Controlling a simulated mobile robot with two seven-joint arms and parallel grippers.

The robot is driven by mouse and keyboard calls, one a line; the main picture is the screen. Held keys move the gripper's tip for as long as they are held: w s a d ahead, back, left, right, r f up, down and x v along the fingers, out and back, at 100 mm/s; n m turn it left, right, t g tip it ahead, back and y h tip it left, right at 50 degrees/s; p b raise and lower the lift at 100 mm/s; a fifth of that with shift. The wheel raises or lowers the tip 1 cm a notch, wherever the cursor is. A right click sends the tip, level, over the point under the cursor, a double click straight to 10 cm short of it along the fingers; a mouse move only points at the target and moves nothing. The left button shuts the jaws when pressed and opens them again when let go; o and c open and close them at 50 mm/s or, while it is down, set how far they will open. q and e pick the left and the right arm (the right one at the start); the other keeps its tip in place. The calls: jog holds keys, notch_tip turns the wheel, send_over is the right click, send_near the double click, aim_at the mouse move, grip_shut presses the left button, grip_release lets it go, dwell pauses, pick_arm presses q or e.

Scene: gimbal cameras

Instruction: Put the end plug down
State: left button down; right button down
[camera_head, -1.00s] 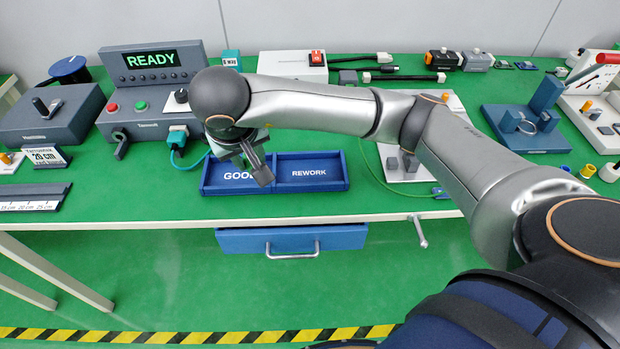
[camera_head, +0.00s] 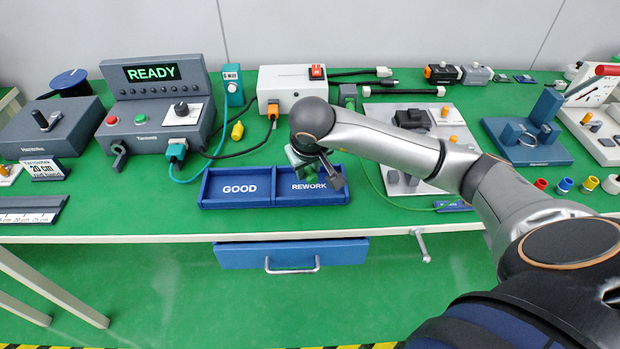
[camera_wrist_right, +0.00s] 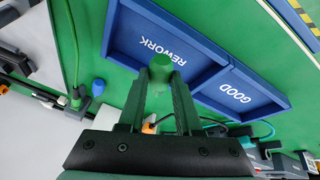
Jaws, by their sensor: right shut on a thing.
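My right gripper (camera_head: 337,184) is over the REWORK compartment side of the blue two-part tray (camera_head: 237,202). In the right wrist view, the fingers (camera_wrist_right: 162,85) are shut on a small green cylindrical plug (camera_wrist_right: 161,67), held at the fingertips. Behind it lie the REWORK and GOOD compartments of the tray, which also shows in this view (camera_wrist_right: 215,78). Both compartments look empty where I can see them. My left gripper is not in view.
Red, blue and yellow plugs (camera_head: 565,185) stand at the right of the green table. A control box reading READY (camera_head: 155,100) stands at the back left. A grey fixture plate (camera_head: 432,150) lies right of the tray. Cables run behind the tray.

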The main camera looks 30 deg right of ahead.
aim_at(310, 180)
jog(key=shift+d+f, duration=0.15)
jog(key=shift+f, duration=0.75)
jog(key=shift+d+f, duration=0.1)
jog(key=shift+f, duration=0.75)
jog(key=shift+f, duration=0.2)
jog(key=c, duration=0.9)
grip_release()
jog(key=shift+o, duration=0.2)
jog(key=shift+r, duration=0.1)
jog(key=p+v, duration=0.1)
jog(key=v, duration=1.1)
jog(key=shift+r, duration=0.15)
